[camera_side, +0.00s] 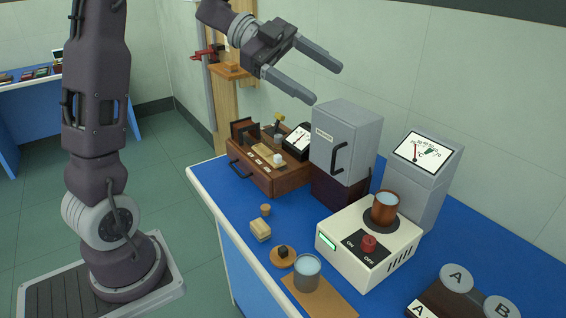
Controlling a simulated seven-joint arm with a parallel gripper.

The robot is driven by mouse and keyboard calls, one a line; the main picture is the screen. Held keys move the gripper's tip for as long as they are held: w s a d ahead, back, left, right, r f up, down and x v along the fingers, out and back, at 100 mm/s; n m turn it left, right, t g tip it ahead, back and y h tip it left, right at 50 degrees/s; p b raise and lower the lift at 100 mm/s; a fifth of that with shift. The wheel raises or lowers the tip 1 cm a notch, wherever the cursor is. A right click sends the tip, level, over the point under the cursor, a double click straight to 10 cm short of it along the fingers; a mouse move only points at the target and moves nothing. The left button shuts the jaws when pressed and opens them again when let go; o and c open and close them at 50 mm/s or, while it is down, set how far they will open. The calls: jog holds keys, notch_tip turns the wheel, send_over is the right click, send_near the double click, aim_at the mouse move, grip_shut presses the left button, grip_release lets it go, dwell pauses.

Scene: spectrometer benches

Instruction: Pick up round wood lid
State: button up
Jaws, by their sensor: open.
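The round wood lid (277,259), a flat light-wood disc with a dark knob on top, lies on the blue bench toward the front. My gripper (327,85) is high above the back of the bench, up and to the right of the lid in the picture. Its two fingers are spread wide with nothing between them. The gripper is well apart from the lid.
A glass beaker (306,274) on a wood board (335,303) stands close beside the lid. A wooden block (260,229) and cork (265,209) lie behind it. A white hotplate (345,250) with a copper cup (384,210), a grey cabinet (345,140) and a wooden instrument box (270,175) stand around.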

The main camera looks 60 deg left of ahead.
jog(key=s+a+f+g, duration=0.3)
jog(key=s+f+g, duration=0.3)
jog(key=s, duration=0.2)
send_near(283, 248)
jog(key=x, duration=0.3)
jog(key=shift+w+r, duration=0.15)
jog(key=shift+w, duration=0.1)
jog(key=x, duration=0.7)
jog(key=shift+s+d+f, duration=0.1)
jog(key=shift+s+f, duration=0.2)
jog(key=shift+f, duration=0.05)
jog(key=shift+c, duration=0.4)
jog(key=shift+f, duration=0.1)
grip_shut()
